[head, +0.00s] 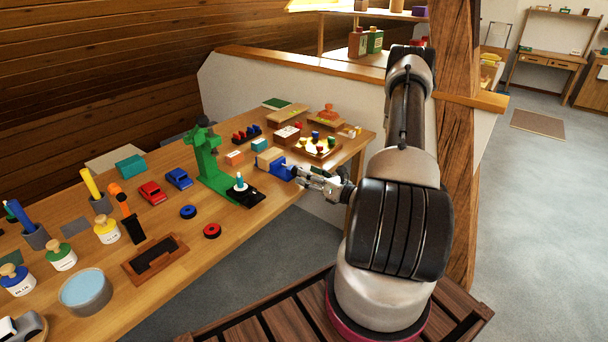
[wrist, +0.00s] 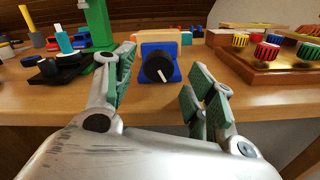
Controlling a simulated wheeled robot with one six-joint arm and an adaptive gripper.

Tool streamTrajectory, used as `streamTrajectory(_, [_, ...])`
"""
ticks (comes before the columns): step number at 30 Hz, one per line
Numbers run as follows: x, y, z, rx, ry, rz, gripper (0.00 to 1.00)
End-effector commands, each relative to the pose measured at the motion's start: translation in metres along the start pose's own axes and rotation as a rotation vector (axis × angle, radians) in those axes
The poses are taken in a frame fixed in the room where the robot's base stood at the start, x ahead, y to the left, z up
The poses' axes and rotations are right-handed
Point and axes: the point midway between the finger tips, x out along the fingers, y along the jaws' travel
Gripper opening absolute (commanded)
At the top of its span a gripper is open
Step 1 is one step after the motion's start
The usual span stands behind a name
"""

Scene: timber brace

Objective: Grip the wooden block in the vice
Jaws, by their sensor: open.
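A blue vice (head: 282,172) sits near the table's right front edge. In the wrist view the vice (wrist: 151,52) faces me, its round black knob (wrist: 159,67) with a white mark toward my gripper. A pale wooden block (head: 269,156) shows at the vice's far side, and its top shows above the blue jaw in the wrist view (wrist: 160,36). I cannot tell whether the jaws touch it. My gripper (head: 305,176) is open and empty, just in front of the vice. In the wrist view its fingers (wrist: 160,85) stand apart, one on each side of the knob.
A green press (head: 209,165) stands left of the vice, with a dark base plate (head: 246,195) beside it. A wooden tray (head: 319,150) with coloured pegs lies right of the vice. Orange (head: 235,157) and teal (head: 260,145) blocks lie behind. The table front edge is close under my gripper.

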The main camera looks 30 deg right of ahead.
Motion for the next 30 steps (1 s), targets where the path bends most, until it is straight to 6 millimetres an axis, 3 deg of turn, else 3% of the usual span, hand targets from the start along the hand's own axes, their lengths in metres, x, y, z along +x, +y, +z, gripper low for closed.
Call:
streamTrajectory(9, [-0.07, -0.001, 0.0, 0.002, 0.0, -0.005, 0.56])
streamTrajectory(15, [-0.091, 0.0, 0.0, 0.0, 0.001, -0.001, 0.56])
streamTrajectory(24, [-0.093, 0.0, 0.0, 0.0, 0.001, 0.0, 0.56])
streamTrajectory(26, [-0.092, 0.001, -0.001, 0.0, 0.002, 0.004, 0.45])
streamTrajectory(30, [-0.06, 0.017, -0.008, -0.062, 0.021, 0.061, 0.43])
